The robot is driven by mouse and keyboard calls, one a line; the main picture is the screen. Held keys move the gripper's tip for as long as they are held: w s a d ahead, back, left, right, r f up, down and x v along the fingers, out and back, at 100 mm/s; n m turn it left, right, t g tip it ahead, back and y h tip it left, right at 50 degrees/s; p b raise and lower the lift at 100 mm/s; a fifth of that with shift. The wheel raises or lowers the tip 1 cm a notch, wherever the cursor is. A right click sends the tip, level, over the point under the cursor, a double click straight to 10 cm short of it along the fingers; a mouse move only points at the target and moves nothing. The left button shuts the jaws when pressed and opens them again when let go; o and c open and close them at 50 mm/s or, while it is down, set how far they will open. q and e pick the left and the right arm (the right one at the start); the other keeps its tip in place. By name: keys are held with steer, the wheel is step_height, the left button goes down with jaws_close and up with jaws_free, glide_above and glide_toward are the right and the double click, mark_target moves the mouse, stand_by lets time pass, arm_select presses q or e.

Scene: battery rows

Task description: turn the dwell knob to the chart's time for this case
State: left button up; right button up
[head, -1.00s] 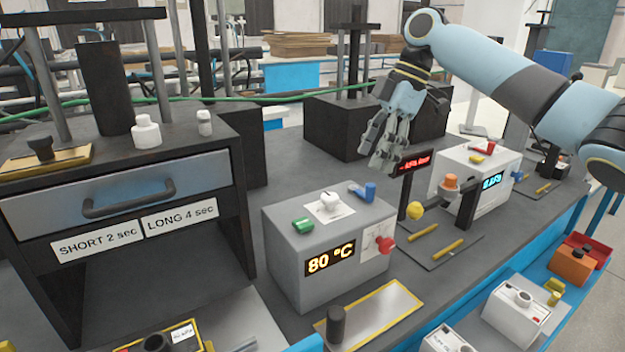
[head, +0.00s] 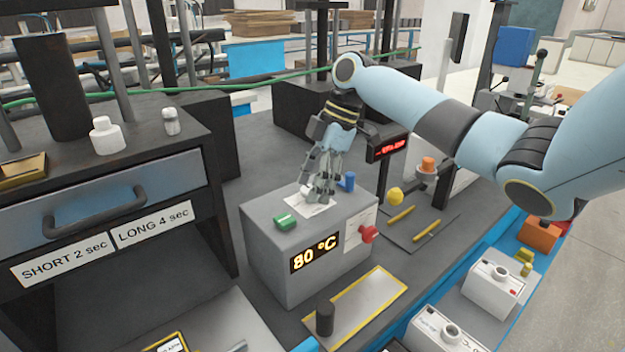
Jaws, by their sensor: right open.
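A grey control box (head: 270,255) shows 80 °C on its front display (head: 314,253). A white paper dial (head: 300,210) lies on its top. The white knob on that dial is mostly hidden behind my fingers, so its pointing cannot be read. My right gripper (head: 322,192) is open and points down at the knob; whether it touches is unclear. Two labels on the machine at left read SHORT 2 sec (head: 65,260) and LONG 4 sec (head: 151,226). A small sheet (head: 359,226) on the box front is too small to read. My left gripper is not in view.
A green part (head: 286,221) and a blue part (head: 348,181) sit on the box top beside my fingers. A yellow-edged plate (head: 362,305) lies in front, with a black post (head: 325,317).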

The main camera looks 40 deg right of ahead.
steer(key=shift+f, duration=0.1)
steer(key=c, duration=1.1)
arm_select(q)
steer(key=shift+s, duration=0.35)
